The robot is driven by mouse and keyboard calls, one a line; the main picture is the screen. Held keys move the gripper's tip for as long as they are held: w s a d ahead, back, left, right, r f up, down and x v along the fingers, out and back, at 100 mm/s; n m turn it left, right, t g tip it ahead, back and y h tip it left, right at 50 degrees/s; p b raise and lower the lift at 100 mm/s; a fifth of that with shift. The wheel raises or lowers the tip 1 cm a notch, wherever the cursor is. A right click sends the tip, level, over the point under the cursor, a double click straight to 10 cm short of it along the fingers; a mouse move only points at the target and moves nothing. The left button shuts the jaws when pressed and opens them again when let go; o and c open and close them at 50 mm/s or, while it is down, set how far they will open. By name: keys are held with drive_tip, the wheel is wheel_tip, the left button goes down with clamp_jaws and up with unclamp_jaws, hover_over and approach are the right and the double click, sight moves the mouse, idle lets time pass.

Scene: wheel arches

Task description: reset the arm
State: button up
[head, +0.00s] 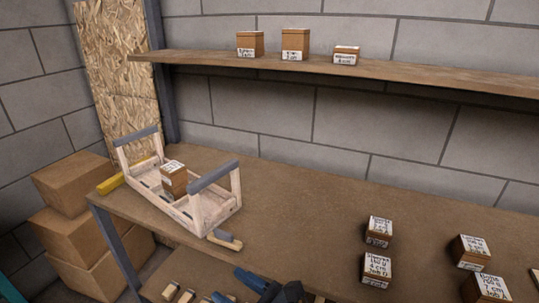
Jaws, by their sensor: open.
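No gripper of mine can be made out in the head view. A wooden carrier (199,213) with pale slatted sides and two grey padded bars stands at the left end of the workbench (285,205). A brown labelled box (174,182) stands inside it. Several small brown boxes with white labels stand on the right of the bench, among them one box (378,231) and another just in front of it (376,269).
A wall shelf (400,72) above the bench holds three labelled boxes, including a tall one (295,45). Cardboard boxes (78,225) are stacked left of the bench. A blue and dark object (252,281), unclear, shows at the bottom. The bench middle is clear.

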drive_tip(key=s+d+f+n+t+h, duration=0.1)
drive_tip(key=s+d+f+n+h, duration=0.35)
drive_tip(key=s+d, duration=0.45)
drive_tip(key=s+d+f+n+t+h, duration=0.1)
drive_tip(key=s+d+f+n+h, duration=0.35)
drive_tip(key=s+d, duration=0.35)
drive_tip(key=s+d+r+n+t+h, duration=0.1)
drive_tip(key=s+d+r+n+h, duration=0.2)
drive_tip(key=s+d+r+n, duration=0.2)
drive_tip(key=s+d+r+n+t+h, duration=0.1)
drive_tip(key=s+d+r+n+h, duration=0.1)
drive_tip(key=s+d+r+n, duration=0.4)
drive_tip(key=shift+s+r+n+h, duration=0.4)
drive_tip(key=shift+s+r+n, duration=2.3)
drive_tip(key=shift+s, duration=1.1)
drive_tip(key=shift+r+m, duration=0.2)
drive_tip(key=shift+m, duration=0.1)
drive_tip(key=shift+c, duration=0.2)
